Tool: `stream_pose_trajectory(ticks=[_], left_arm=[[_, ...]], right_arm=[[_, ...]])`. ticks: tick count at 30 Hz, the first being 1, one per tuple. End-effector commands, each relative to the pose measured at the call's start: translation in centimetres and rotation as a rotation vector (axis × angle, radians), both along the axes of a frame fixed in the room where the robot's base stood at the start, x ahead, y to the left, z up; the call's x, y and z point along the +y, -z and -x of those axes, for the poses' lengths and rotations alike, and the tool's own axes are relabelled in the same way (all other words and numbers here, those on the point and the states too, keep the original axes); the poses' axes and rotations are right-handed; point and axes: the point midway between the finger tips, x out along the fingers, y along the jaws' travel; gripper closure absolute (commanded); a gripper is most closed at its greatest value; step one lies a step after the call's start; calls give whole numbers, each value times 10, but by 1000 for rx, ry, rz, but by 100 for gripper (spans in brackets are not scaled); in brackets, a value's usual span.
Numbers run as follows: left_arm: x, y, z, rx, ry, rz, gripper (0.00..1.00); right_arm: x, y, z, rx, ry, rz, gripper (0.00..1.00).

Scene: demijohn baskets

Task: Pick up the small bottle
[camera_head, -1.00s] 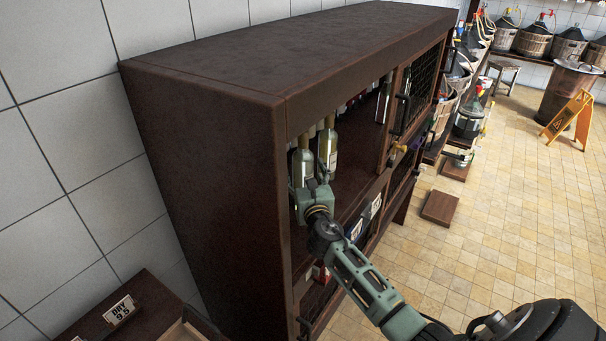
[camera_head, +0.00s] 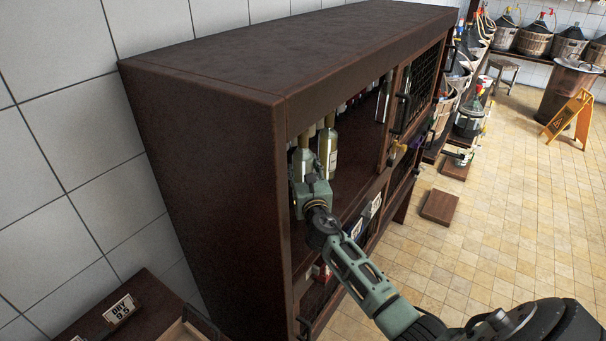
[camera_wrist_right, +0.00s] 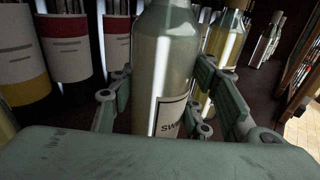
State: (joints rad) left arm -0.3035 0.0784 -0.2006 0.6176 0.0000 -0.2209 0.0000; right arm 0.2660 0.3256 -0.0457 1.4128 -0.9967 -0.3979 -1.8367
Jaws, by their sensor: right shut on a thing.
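A small pale-green glass bottle (camera_wrist_right: 165,60) with a white label starting "SW" stands between the fingers of my right gripper (camera_wrist_right: 166,92) in the right wrist view. The gripper is shut on it, with a finger on each side. In the head view the right gripper (camera_head: 312,188) is at the left front opening of the dark wooden cabinet (camera_head: 205,150). The held bottle (camera_head: 303,162) shows behind it, its lower part hidden. A second pale bottle (camera_head: 328,150) stands just to its right. My left gripper is not in view.
In the right wrist view, bottles with white, yellow and red labels (camera_wrist_right: 70,45) stand close on the left. A yellowish bottle (camera_wrist_right: 222,50) stands close behind on the right. The cabinet's side wall and top enclose the shelf. Tiled floor (camera_head: 500,240) lies open to the right.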

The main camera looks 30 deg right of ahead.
Motion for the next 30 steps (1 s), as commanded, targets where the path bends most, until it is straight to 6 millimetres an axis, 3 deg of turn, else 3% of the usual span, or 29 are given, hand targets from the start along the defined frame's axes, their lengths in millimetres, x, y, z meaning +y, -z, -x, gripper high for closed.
stream_pose_trajectory(ticks=[6, 19, 30], left_arm=[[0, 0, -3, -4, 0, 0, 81], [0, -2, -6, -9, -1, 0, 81], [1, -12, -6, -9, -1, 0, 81]], right_arm=[[0, 0, 0, 0, 0, 0, 100], [0, -7, -1, -6, -1, 2, 100], [-5, -50, 2, -8, 1, 8, 100]])
